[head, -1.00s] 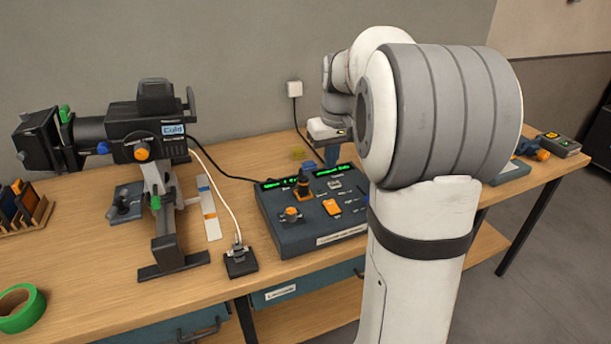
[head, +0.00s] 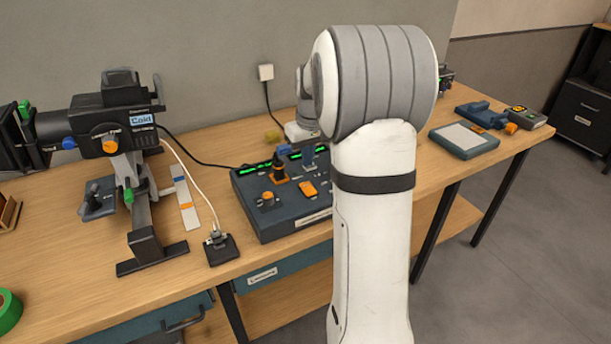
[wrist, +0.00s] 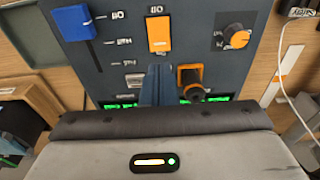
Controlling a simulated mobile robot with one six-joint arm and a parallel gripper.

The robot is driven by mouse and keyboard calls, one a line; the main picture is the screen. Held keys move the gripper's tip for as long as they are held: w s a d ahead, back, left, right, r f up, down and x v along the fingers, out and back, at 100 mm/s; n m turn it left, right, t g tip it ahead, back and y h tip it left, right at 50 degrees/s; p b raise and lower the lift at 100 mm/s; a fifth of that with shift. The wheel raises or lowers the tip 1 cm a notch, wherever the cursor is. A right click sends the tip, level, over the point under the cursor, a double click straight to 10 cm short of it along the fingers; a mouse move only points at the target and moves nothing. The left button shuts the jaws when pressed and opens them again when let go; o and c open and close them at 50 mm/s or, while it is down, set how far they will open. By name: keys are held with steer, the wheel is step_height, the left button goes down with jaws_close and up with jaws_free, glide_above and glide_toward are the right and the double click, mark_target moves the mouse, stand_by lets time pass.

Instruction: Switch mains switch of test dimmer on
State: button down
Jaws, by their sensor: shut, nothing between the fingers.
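The test dimmer (head: 272,230) is a dark blue-grey console with green displays, on the bench left of my arm. Its orange rocker switch (head: 308,188) also shows in the wrist view (wrist: 158,34), with a white label beside it; I cannot read which way it is set. In the wrist view a blue fader (wrist: 72,22) is left of it, an orange knob (wrist: 237,38) to the right, and a black lever on an orange base (wrist: 190,80) lower right. My gripper (wrist: 155,88) is shut and empty, its blue fingertips over the panel between rocker and displays. Contact cannot be judged.
A stage lamp (head: 115,130) on a stand and a small black socket box (head: 222,249) with a white cable are left of the console. A light-topped blue device (head: 464,137) lies right of my arm. My arm hides the console's right part.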

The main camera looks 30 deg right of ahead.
mark_target(305, 184)
steer(key=f, duration=0.4)
steer(key=w+f, duration=0.1)
steer(key=f, duration=0.2)
steer(key=shift+f+p, duration=0.1)
steer(key=shift+p, duration=0.2)
steer(key=shift+a, duration=0.1)
